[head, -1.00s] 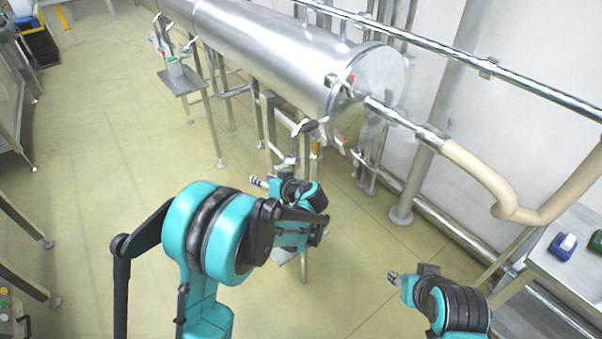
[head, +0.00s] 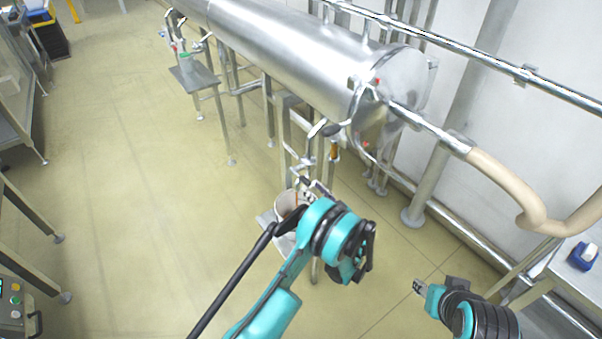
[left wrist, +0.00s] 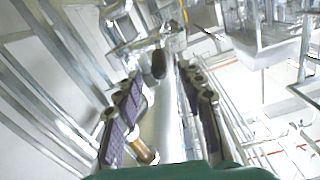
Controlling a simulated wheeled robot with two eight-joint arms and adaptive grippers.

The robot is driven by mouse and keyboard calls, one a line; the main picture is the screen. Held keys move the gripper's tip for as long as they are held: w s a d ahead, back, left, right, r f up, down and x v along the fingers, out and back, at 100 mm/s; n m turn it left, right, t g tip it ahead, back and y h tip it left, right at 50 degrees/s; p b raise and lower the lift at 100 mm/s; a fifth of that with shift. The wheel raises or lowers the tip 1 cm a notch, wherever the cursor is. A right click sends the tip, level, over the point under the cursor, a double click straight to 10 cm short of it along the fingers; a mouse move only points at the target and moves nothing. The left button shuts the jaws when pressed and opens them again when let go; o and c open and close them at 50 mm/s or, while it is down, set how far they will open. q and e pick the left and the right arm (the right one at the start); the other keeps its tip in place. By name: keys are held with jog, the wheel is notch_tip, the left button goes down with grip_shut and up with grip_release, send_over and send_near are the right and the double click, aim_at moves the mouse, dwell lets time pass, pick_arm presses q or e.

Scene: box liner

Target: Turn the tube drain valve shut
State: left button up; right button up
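The drain valve lever with its dark rounded grip (head: 331,130) is below the near end of the big steel tube (head: 300,45). In the left wrist view a dark oval knob (left wrist: 159,64), which looks like that grip, shows ahead between the fingers and apart from them. My left gripper (left wrist: 162,88) is open and empty, its ridged pads on either side. In the head view it (head: 317,188) is below the lever, partly hidden by my own arm. My right gripper (head: 418,287) is low at the right, away from the valve; its finger opening is too small to judge.
A whitish bucket (head: 284,206) stands on a low stand below the valve, partly behind my left arm. Stand legs and pipes crowd the tube's underside. A beige hose (head: 500,180) runs right from the tube's end. Open floor (head: 150,200) lies left.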

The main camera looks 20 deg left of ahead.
aim_at(300, 176)
pick_arm(q)
jog(key=b+x, duration=0.2)
jog(key=x, duration=0.5)
jog(key=shift+w+a+f, duration=0.1)
jog(key=shift+w+a, duration=0.45)
grip_shut()
